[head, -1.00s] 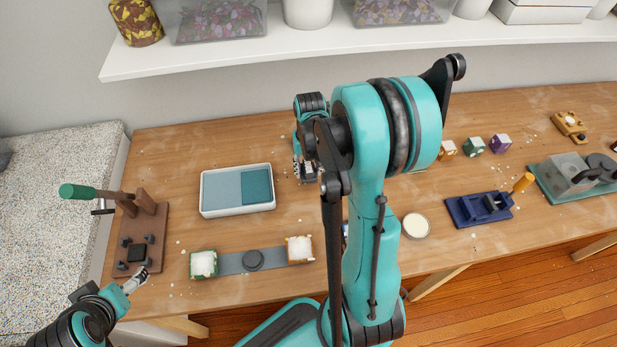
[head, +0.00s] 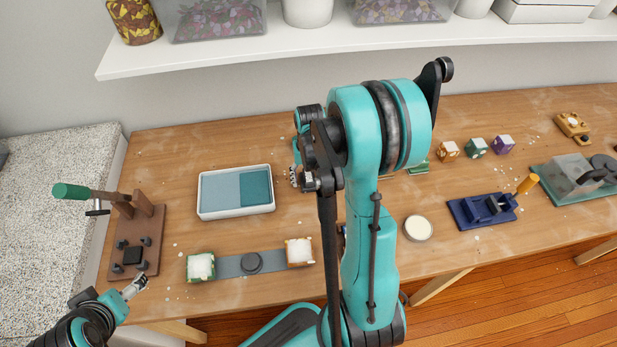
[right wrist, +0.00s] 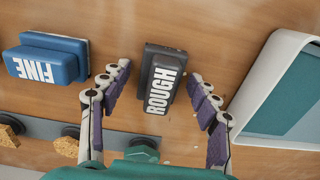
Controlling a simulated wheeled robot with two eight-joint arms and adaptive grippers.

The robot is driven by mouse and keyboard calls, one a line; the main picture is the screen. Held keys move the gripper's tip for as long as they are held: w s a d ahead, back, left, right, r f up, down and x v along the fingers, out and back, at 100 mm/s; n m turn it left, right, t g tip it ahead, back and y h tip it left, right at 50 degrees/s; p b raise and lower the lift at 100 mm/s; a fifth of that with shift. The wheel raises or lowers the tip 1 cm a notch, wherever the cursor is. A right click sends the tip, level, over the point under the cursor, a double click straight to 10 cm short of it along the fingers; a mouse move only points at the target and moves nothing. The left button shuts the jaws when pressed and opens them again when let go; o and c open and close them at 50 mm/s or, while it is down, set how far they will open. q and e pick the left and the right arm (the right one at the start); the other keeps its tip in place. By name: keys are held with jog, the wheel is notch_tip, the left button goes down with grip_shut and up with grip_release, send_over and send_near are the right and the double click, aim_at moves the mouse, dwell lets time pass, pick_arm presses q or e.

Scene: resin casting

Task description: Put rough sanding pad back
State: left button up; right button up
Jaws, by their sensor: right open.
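The rough sanding pad (right wrist: 160,80) is a dark grey block with "ROUGH" in white letters. In the right wrist view it lies on the table between the spread fingers of my right gripper (right wrist: 166,92). The gripper is open, with a gap to the pad on both sides. In the head view my right gripper (head: 309,181) is just right of the tray, partly covered by my own arm, and I cannot make out the pad there. The blue fine sanding pad (right wrist: 47,58) lies left of the rough one. My left gripper (head: 136,288) is at the table's front left; its jaws are too small to read.
A white-rimmed tray (head: 236,213) with light and dark teal halves is close beside my right gripper; its rim (right wrist: 262,72) shows in the wrist view. A brown clamp stand (head: 137,240) is at the left. A grey strip (head: 229,267) with cubes lies in front.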

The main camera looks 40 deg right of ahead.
aim_at(309, 175)
notch_tip(309, 175, up, 11)
jog(key=p, duration=0.4)
jog(key=shift+s+r, duration=0.1)
pick_arm(q)
notch_tip(309, 175, up, 5)
jog(key=shift+f+p, duration=0.1)
jog(key=shift+p, duration=0.3)
pick_arm(e)
jog(key=s+a+r+n+t, duration=0.3)
jog(key=a+r, duration=0.1)
jog(key=a, duration=0.5)
jog(key=s+a+r+n+t, duration=0.2)
jog(key=s+a+r+t, duration=0.2)
jog(key=a, duration=0.5)
jog(key=shift+s+a+r+n, duration=0.15)
jog(key=shift+r+n, duration=0.25)
jog(key=shift+r, duration=0.4)
pick_arm(q)
jog(key=shift+c, duration=0.3)
pick_arm(e)
jog(key=shift+c, duration=0.3)
